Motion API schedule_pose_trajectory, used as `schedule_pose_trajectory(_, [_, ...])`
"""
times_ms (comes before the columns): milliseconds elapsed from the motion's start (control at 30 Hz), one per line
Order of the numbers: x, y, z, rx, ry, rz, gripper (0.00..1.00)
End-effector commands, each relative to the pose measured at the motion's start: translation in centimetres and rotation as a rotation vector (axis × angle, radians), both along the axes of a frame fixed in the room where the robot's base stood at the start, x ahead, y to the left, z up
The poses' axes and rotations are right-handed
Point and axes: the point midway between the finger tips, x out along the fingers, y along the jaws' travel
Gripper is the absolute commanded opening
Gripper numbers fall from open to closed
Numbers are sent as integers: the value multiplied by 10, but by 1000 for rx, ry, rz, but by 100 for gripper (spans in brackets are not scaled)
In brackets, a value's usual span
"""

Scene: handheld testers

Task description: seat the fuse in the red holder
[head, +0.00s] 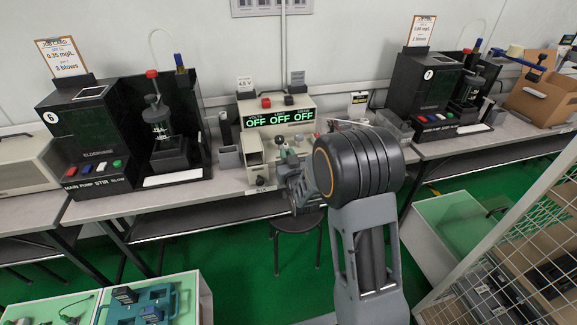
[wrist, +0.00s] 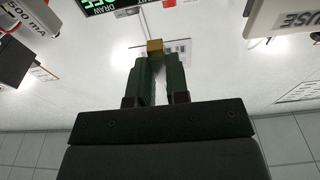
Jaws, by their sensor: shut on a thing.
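My gripper (wrist: 155,78) has two dark green fingers, closed on a small piece with a square brass-coloured end (wrist: 155,46), which I take to be the fuse. The brass end sticks out past the fingertips; the rest is between the fingers and mostly hidden. In the head view my gripper (head: 287,160) is in front of the beige power unit, and the fuse is too small to make out. A small red patch (wrist: 168,3) shows at the top edge of the wrist view. I cannot tell whether it is the red holder.
The power unit's display (head: 281,117) reads OFF. A beige box (head: 254,152) stands left of my gripper. Black testers (head: 80,140) and (head: 425,85) stand on either side. A stool (head: 299,219) is below the bench. The wrist view shows a white FUSE label (wrist: 297,20) at right.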

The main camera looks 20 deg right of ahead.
Motion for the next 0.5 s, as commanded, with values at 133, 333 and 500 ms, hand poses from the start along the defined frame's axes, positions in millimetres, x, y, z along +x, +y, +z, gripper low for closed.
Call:
schedule_pose_trajectory(133, [4, -1, 7, 0, -3, -1, 0])
schedule_pose_trajectory(333, [5, 0, 12, 0, 1, -1, 0])
schedule_pose_trajectory(500, [5, 0, 12, 0, 1, 0, 0])
